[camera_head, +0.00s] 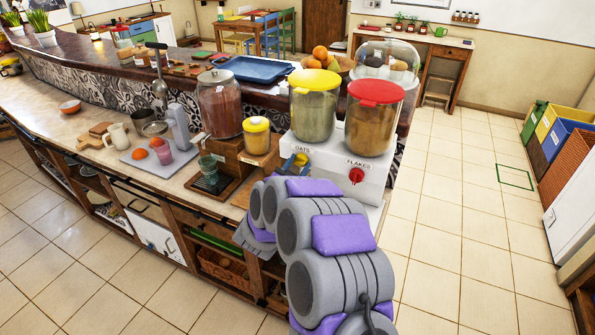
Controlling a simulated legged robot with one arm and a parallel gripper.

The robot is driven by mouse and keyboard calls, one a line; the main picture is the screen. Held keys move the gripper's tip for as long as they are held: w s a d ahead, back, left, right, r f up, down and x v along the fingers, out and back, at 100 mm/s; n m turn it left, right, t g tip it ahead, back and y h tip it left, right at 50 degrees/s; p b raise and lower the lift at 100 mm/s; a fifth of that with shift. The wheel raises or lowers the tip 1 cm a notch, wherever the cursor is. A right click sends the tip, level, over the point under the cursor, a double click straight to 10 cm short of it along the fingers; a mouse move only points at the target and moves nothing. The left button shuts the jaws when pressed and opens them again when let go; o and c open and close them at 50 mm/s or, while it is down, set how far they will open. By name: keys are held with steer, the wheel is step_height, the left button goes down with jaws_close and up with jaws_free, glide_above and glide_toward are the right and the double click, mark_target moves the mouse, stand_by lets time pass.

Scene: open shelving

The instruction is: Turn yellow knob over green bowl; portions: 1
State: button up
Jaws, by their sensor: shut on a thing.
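A white dispenser (330,165) stands on the counter. Its left container (314,110) has a yellow lid and sits over the label OATS. The yellow knob (301,159) is on the front below that label, partly covered. My gripper (294,164) is at the yellow knob and shut on it; its fingers are small and mostly hidden behind my arm. The knob's turn angle cannot be read. I cannot make out a green bowl; my arm covers the area below the knob.
A red knob (356,175) sits to the right, under the red-lidded container (373,115). Left of my arm are a yellow-lidded jar (257,137), a large jar (220,105) and a green cup (208,166). Open tiled floor (450,210) lies right.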

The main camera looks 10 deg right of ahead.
steer(key=shift+a+f+m+g+b, duration=0.15)
steer(key=shift+m+b, duration=0.1)
steer(key=shift+m, duration=0.25)
steer(key=shift+d+f+m+g+b, duration=0.1)
steer(key=shift+m+g+b, duration=0.1)
steer(key=shift+m, duration=0.3)
steer(key=o, duration=0.9)
steer(key=shift+w+h, duration=0.1)
steer(key=shift+h, duration=0.2)
steer(key=shift+o, duration=0.8)
steer(key=shift+r, duration=0.2)
steer(key=p+v, duration=0.1)
steer(key=v, duration=1.6)
steer(key=shift+s+f+p, duration=0.25)
steer(key=shift+f+p, duration=0.05)
steer(key=shift+p, duration=0.1)
steer(key=shift+a, duration=0.15)
